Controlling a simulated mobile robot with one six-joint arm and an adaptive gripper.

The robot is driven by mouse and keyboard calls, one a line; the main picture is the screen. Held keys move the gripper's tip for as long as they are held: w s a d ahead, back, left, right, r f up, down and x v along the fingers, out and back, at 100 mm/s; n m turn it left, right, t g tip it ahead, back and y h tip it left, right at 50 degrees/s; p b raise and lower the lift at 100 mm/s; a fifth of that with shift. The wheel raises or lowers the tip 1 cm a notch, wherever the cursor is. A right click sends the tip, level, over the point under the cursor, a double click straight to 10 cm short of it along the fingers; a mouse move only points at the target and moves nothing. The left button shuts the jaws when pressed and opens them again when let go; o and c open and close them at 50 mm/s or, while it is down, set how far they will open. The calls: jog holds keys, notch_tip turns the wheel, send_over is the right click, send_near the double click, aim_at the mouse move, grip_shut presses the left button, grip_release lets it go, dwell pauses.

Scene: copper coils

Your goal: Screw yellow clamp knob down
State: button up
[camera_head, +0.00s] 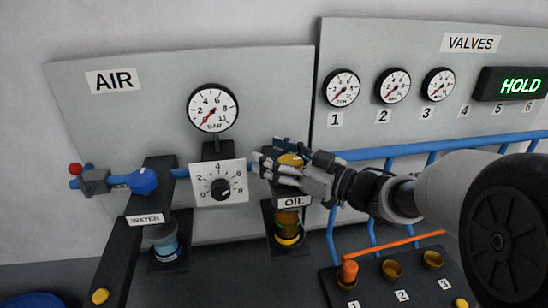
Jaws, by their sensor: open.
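Several yellow round parts show in the camera_head view, and I cannot tell which is the clamp knob. One yellow knob (100,296) sits on the black bar at the lower left. Another yellow knob (461,303) is at the lower right edge, partly cut off. A yellow cap (291,159) tops the OIL unit, partly hidden by my fingers. My gripper (274,164) is open at that cap, reaching in from the right with its fingers pointing left. I cannot tell whether they touch the cap.
A dial plate (218,183) and pressure gauge (213,108) stand left of my gripper. The WATER unit (165,242) with a blue knob (143,181) is farther left. Blue pipes (400,150) run behind my arm. An orange lever (400,244) and several sockets lie below it.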

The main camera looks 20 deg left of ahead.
jog(key=c, duration=1)
